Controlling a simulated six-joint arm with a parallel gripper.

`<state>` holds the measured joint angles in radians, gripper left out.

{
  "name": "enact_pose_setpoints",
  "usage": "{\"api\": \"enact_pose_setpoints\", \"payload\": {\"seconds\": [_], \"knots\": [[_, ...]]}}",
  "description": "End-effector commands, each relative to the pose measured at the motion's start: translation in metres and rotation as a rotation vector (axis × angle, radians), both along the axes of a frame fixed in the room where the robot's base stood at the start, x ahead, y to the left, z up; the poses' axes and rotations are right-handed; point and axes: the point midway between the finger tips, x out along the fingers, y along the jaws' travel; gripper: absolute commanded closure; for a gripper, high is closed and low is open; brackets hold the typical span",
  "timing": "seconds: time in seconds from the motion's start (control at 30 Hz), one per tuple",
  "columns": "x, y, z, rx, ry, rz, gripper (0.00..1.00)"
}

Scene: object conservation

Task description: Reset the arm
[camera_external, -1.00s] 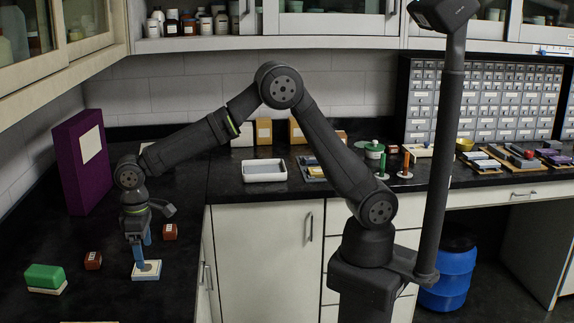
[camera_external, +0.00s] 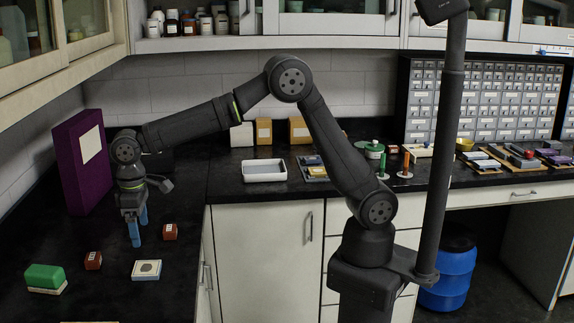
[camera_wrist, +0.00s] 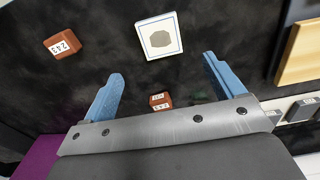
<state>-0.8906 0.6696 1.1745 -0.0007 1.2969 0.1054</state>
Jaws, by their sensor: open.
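My gripper (camera_external: 138,230) hangs above the left black counter with its blue fingers pointing down. In the wrist view my gripper (camera_wrist: 160,85) shows its two blue fingers spread wide apart with nothing between them. A white tile with a grey patch (camera_external: 147,270) lies flat on the counter, in front of the fingers and apart from them. The tile also shows in the wrist view (camera_wrist: 160,37), beyond the fingertips.
Two red-brown labelled blocks lie nearby, one to the left (camera_external: 93,260) and one to the right (camera_external: 170,231). A green block on a white base (camera_external: 45,278) is at far left. A purple box (camera_external: 84,165) stands behind my gripper. A white tray (camera_external: 264,171) sits on the back counter.

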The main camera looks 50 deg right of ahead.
Motion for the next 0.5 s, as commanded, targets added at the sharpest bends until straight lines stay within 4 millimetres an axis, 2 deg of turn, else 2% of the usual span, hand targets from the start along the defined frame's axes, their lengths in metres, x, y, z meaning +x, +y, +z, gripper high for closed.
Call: {"api": "enact_pose_setpoints", "payload": {"seconds": [0.5], "knots": [[0.000,-0.001,-0.100,-0.004,0.002,0.000,0.13]]}}
